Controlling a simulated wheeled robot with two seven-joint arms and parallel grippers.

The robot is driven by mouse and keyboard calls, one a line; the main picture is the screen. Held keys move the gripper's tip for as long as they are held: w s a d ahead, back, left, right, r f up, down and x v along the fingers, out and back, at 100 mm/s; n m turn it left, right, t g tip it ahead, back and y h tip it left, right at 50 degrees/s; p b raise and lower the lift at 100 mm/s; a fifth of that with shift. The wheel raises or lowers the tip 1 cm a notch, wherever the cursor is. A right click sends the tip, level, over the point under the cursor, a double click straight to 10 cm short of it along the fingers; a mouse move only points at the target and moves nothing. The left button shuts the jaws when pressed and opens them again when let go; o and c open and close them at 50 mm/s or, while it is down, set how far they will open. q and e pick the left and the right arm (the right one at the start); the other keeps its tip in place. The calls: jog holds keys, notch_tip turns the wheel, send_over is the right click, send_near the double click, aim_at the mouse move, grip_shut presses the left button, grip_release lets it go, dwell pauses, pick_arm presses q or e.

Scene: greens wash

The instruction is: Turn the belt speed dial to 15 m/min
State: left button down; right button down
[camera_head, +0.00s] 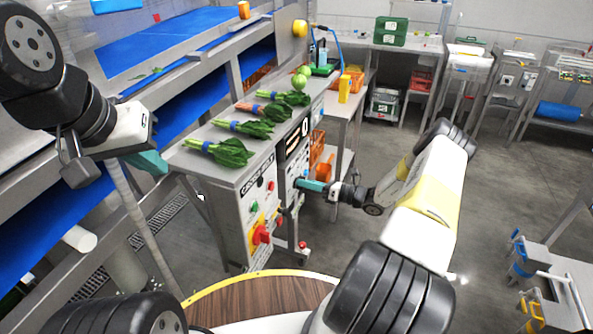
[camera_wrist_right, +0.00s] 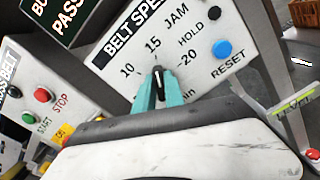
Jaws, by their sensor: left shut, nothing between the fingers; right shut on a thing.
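In the right wrist view the belt speed panel (camera_wrist_right: 203,42) is a white plate with the marks 10, 15 and 20 around a small black dial (camera_wrist_right: 157,78). My right gripper (camera_wrist_right: 159,88) has its teal fingers shut on the dial, one on each side. A thin mark stands above the dial, below the 15; the exact pointer setting is hard to tell. In the head view my right gripper (camera_head: 302,184) touches the panel's front, and the dial is hidden there. My left gripper (camera_head: 152,163) is shut and empty, left of the counter.
Bunches of greens (camera_head: 231,152) lie on the steel counter above the panels. A red switch (camera_head: 262,234) sits on the neighbouring panel. The blue reset button (camera_wrist_right: 222,50) and a black hold button (camera_wrist_right: 214,13) sit close to the dial. Open floor lies to the right.

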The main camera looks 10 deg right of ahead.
dwell(0.4)
jog(key=c, duration=1.4)
grip_release()
jog(key=shift+c, duration=0.2)
jog(key=shift+d, duration=0.1)
jog(key=v, duration=0.7)
jog(key=shift+s+d, duration=0.2)
jog(key=shift+d, duration=0.1)
